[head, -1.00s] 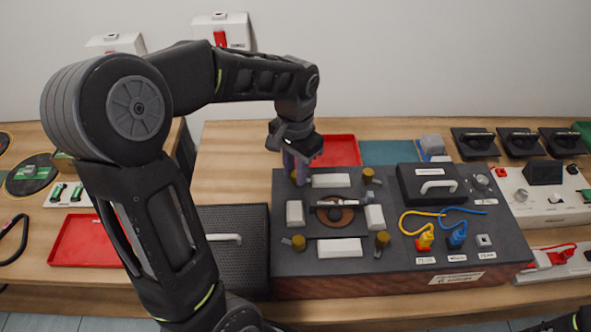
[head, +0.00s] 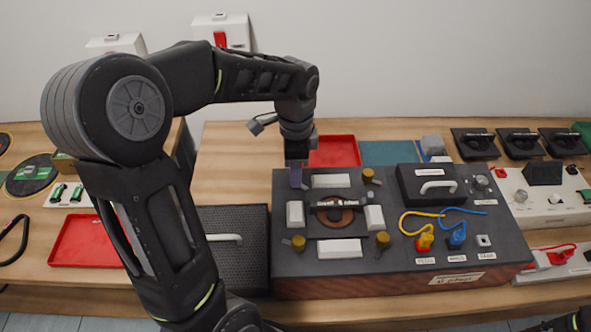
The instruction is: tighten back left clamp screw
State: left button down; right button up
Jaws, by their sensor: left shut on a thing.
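The dark hi-fi unit (head: 390,258) lies on the wooden table, with brass clamp screws around a turntable recess. The back right screw (head: 368,175), front left screw (head: 298,242) and front right screw (head: 383,239) are in view. My left gripper (head: 296,180) points down over the back left corner of the clamp area and is shut on the back left clamp screw, which its fingers hide. White blocks, such as the back one (head: 331,181), sit between the screws. My right gripper is not in view.
A black box with a light handle (head: 235,262) stands left of the unit. A red tray (head: 335,151) lies behind it, another red tray (head: 85,242) at left. Yellow and blue cables (head: 440,218) lie on the unit's right part.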

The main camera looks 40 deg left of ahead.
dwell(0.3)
pick_arm(q)
jog(key=c, duration=1.2)
grip_release()
jog(key=shift+r, duration=0.1)
notch_tip(320, 180, up, 8)
jog(key=shift+f+b, duration=0.15)
jog(key=shift+b, duration=0.15)
jog(key=shift+f, duration=0.1)
